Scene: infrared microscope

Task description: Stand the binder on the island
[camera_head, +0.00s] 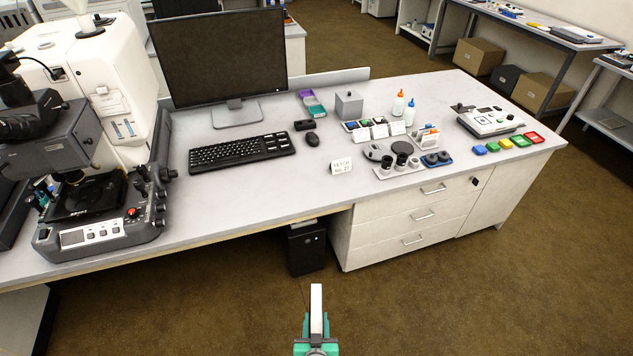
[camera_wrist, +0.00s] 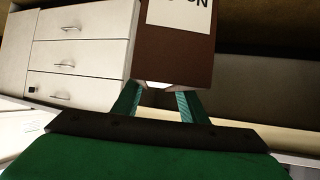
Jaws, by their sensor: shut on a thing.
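A brown binder (camera_wrist: 172,60) with a white label bearing dark letters is held in my gripper (camera_wrist: 158,104), between its two teal fingers. In the head view the binder (camera_head: 316,308) shows as a narrow, pale, upright strip at the bottom centre, with my gripper (camera_head: 316,342) shut on it. The binder is in the air over the brown floor, in front of the island (camera_head: 250,205). The island is a long grey-topped bench and the binder is apart from it. Much of the binder is hidden or out of frame.
A microscope (camera_head: 100,215) fills the island's left. A monitor (camera_head: 222,65), a keyboard (camera_head: 240,152), a small sign (camera_head: 341,166), bottles and several small instruments stand on top. Bare surface shows along the front edge. Drawers (camera_head: 410,228) and a black computer (camera_head: 306,248) are below.

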